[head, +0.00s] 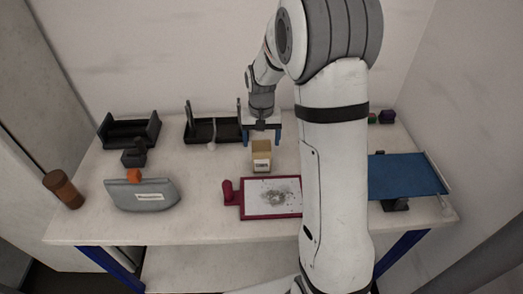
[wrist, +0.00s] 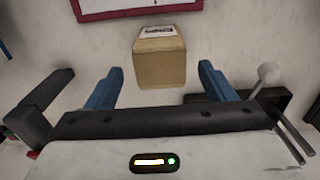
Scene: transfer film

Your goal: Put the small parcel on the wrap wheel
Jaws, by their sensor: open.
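The small parcel (head: 261,157) is a tan box with a white printed label, upright on the table behind the red-framed board. In the wrist view the parcel (wrist: 160,62) lies ahead of and between the two blue fingers. My gripper (head: 262,138) is open and empty, fingers pointing down just behind the parcel. In the wrist view my gripper (wrist: 160,80) has a clear gap on both sides of the box. I cannot tell for certain which thing is the wrap wheel.
The red-framed board (head: 272,197) lies in front of the parcel. Two black holders (head: 130,131) (head: 212,128) stand at the back left. A grey labelled tool (head: 142,195) and a brown cylinder (head: 64,190) are at the left, a blue platform (head: 406,174) at the right.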

